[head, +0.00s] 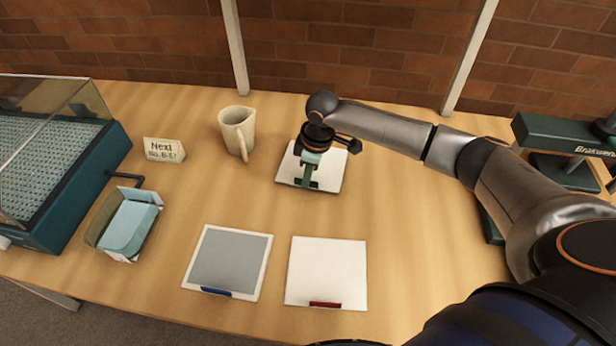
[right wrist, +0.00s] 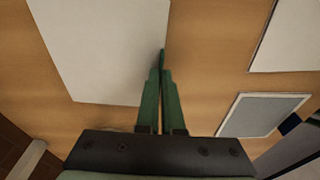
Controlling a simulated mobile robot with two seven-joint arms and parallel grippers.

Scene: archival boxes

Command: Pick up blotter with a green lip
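The blotter with a green lip (head: 331,168) is a white square on the wooden table, right of the jug. Its green lip is on the front edge, partly hidden by my gripper. My right gripper (head: 306,178) points down over that edge. In the right wrist view, the green fingers (right wrist: 163,75) are almost together at the lip, beside the white blotter (right wrist: 105,45), and look shut on it. I cannot tell whether the blotter is raised off the table. My left gripper is not in view.
In front lie a grey-topped blotter with a blue lip (head: 232,262) and a white one with a red lip (head: 327,270). A cream jug (head: 237,128), a small sign (head: 164,150), a tray of pale blue pieces (head: 128,222) and a glass-lidded case (head: 55,180) stand left. A green press (head: 560,140) stands right.

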